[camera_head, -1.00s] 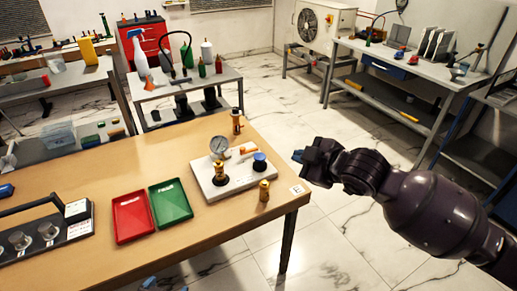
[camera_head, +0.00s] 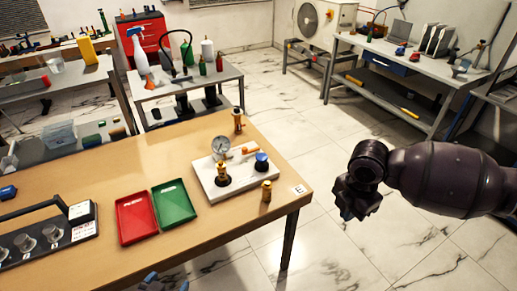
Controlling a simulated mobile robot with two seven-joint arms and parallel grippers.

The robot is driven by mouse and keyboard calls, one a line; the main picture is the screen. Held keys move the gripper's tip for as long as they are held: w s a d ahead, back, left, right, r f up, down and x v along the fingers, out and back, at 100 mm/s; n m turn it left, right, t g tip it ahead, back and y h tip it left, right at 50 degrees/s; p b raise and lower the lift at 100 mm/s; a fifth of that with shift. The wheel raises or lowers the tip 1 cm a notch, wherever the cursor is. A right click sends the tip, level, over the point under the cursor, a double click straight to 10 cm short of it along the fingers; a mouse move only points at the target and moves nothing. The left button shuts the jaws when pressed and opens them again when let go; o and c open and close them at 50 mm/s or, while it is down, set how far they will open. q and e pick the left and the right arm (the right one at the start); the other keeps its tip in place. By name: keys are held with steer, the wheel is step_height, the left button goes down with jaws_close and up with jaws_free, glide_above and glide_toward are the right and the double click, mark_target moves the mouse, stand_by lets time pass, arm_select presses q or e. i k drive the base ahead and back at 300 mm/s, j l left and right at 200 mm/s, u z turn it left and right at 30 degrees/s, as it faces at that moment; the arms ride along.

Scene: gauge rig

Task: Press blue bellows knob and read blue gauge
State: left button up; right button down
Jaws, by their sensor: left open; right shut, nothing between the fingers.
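The blue knob (camera_head: 262,160) stands at the right end of a white base plate (camera_head: 240,181) on the wooden table. A round white-faced gauge (camera_head: 221,146) stands upright at the plate's back left; its reading is too small to make out. A brass fitting with a dark base (camera_head: 222,177) and an orange-handled valve (camera_head: 249,151) are on the same plate. My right gripper (camera_head: 347,214) is shut and empty, pointing down beyond the table's right edge, well apart from the knob. My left gripper (camera_head: 166,281) shows only its blue fingertips, apart, at the bottom edge.
A brass piece (camera_head: 266,191) stands just in front of the plate and another (camera_head: 238,121) behind it. A red tray (camera_head: 137,217) and a green tray (camera_head: 174,203) lie to the left. A dark rack (camera_head: 45,236) is at far left.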

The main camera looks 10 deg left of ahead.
mark_target(262, 157)
steer(key=i+j, duration=1.1)
steer(key=j, duration=0.2)
